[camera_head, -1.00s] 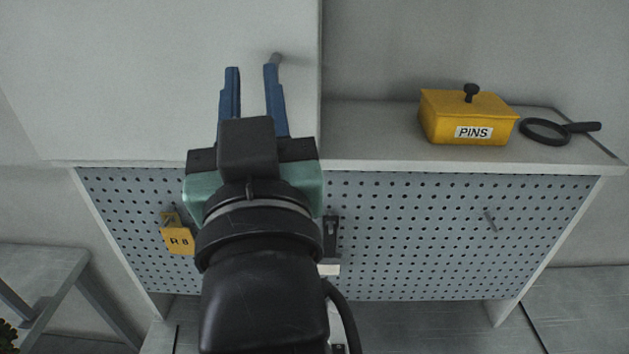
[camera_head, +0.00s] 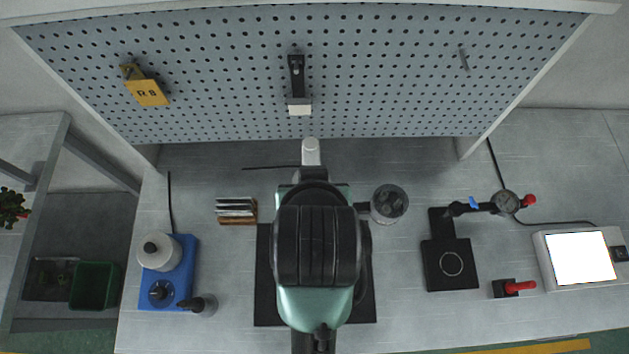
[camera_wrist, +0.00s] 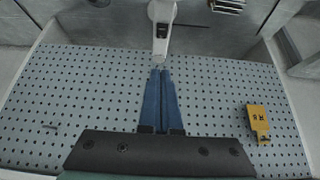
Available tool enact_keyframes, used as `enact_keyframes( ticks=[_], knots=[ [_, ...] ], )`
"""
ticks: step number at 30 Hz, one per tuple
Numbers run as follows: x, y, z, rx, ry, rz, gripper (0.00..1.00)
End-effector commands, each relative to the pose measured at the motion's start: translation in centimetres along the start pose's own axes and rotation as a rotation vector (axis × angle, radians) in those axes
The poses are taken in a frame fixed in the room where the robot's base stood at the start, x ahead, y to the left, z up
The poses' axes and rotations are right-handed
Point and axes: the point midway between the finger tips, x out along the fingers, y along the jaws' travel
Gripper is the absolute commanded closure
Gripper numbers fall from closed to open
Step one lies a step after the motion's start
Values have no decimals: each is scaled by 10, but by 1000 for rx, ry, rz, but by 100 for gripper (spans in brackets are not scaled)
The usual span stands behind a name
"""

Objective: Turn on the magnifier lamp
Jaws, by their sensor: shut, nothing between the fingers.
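A white rounded piece with a dark inset, apparently part of the magnifier lamp (camera_wrist: 162,25), shows at the top middle of the wrist view. Its whitish end (camera_head: 311,151) shows in the head view just beyond my wrist, and my arm hides the rest. I cannot tell whether the lamp is lit. My gripper (camera_wrist: 160,70) is shut and empty. Its blue fingertips appear close to the near end of the white piece; I cannot tell whether they touch. In the head view my own arm hides the fingers.
A pegboard (camera_head: 390,75) stands behind the bench, with a yellow R8 tag (camera_head: 147,92) and a black clip (camera_head: 297,78). A blue heater unit (camera_head: 183,270) is at left. A jar (camera_head: 389,204), black stand (camera_head: 450,264) and glowing light box (camera_head: 580,258) are at right.

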Motion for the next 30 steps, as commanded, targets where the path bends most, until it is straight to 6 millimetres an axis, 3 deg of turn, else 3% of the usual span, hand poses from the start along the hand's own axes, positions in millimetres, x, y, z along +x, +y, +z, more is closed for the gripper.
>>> enact_keyframes(
  ticks=[5,20,30],
  knots=[
    [11,0,0,1,-2,0,100],
    [100,0,-1,0,-1,0,100],
    [126,0,26,0,1,0,100]
  ],
)
